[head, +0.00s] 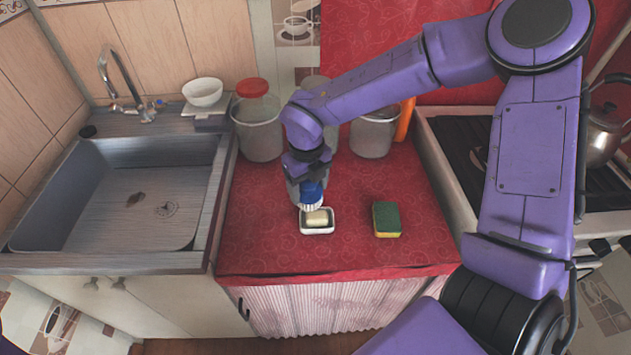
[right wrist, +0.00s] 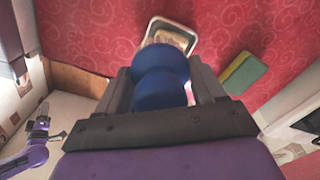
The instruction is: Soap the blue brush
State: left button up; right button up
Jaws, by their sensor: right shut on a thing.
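My right gripper (head: 303,190) is shut on the blue brush (head: 312,192) and holds it bristles down over the soap dish. The blue brush head also shows between the fingers in the right wrist view (right wrist: 160,78). The white soap dish (head: 317,231) sits on the red oilcloth with a pale bar of soap (head: 317,217) in it. The white bristles are at the back edge of the soap; I cannot tell if they touch it. In the right wrist view the dish (right wrist: 190,50) lies just beyond the brush.
A green and yellow sponge (head: 386,219) lies to the right of the dish. Clear jars (head: 259,135) stand behind, one with a red lid. A metal sink (head: 140,190) is at left and a stove (head: 465,150) with a kettle (head: 600,140) at right. The red counter in front is clear.

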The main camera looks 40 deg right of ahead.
aim_at(317, 201)
jog(key=m, duration=0.2)
jog(key=s+m, duration=0.1)
jog(key=m, duration=0.1)
jog(key=d+m, duration=0.1)
jog(key=m, duration=0.1)
jog(key=shift+s+d+r, duration=0.1)
jog(key=shift+s+r, duration=0.05)
jog(key=shift+r, duration=0.25)
jog(key=shift+d+m, duration=0.15)
jog(key=shift+m, duration=0.75)
jog(key=shift+d+f+m, duration=0.1)
jog(key=shift+m, duration=0.3)
jog(key=shift+f, duration=0.15)
jog(key=shift+f+b, duration=0.3)
jog(key=shift+f, duration=0.05)
notch_tip(317, 201, down, 5)
jog(key=b, duration=0.4)
pick_arm(q)
jog(key=f, duration=0.4)
jog(key=shift+s+f, duration=0.25)
jog(key=shift+f, duration=0.1)
jog(key=shift+f+b, duration=0.35)
jog(key=shift+b, duration=0.2)
pick_arm(e)
jog(key=shift+f, duration=0.55)
